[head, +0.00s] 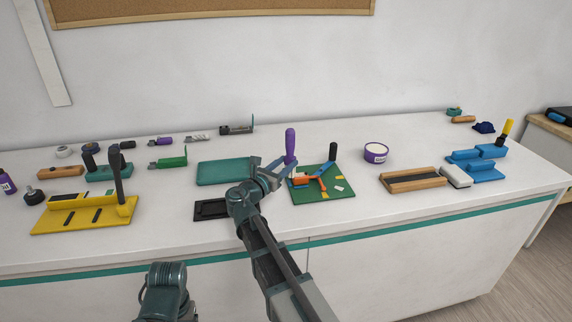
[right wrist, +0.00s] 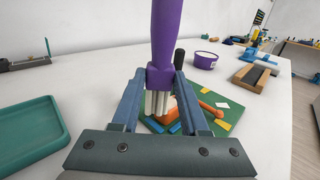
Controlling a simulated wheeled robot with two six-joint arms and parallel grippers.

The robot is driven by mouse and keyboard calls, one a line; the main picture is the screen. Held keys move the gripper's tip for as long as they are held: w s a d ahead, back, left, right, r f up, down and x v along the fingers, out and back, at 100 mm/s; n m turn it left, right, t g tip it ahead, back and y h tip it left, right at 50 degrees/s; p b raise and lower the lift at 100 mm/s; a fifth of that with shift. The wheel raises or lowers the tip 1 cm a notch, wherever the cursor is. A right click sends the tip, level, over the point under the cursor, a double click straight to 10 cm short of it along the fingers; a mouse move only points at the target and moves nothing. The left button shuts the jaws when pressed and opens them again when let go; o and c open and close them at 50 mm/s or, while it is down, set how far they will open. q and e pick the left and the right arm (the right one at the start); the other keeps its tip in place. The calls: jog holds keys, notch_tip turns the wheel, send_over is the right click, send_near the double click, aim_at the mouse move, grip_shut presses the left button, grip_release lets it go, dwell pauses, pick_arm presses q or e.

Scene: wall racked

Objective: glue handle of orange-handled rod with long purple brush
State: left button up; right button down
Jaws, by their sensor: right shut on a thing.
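My right gripper (head: 281,167) is shut on a long purple brush (head: 290,143), held upright with its handle up. In the right wrist view the purple handle (right wrist: 166,35) rises between the fingers and the pale bristles (right wrist: 157,103) point down. An orange-handled rod (head: 310,181) lies on a green board (head: 327,196) just beneath and beyond the gripper. Its orange part also shows in the right wrist view (right wrist: 185,108), partly hidden behind the bristles and a finger. I cannot tell whether the bristles touch it. My left gripper is out of view.
A purple tub (head: 376,155) with pale contents stands right of the board. A teal tray (head: 226,172) and a black tray (head: 211,209) lie to the left. A wooden-framed block (head: 412,180) and blue fixture (head: 478,160) stand right, a yellow fixture (head: 85,216) far left.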

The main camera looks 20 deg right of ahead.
jog(key=shift+d, duration=0.15)
jog(key=shift+s+d, duration=0.25)
jog(key=shift+d, duration=0.4)
jog(key=shift+d, duration=0.15)
jog(key=shift+s+d+f, duration=0.1)
jog(key=shift+s+d, duration=0.1)
jog(key=shift+d, duration=0.45)
jog(key=shift+d, duration=0.1)
jog(key=shift+s+d, duration=0.15)
jog(key=shift+d, duration=0.6)
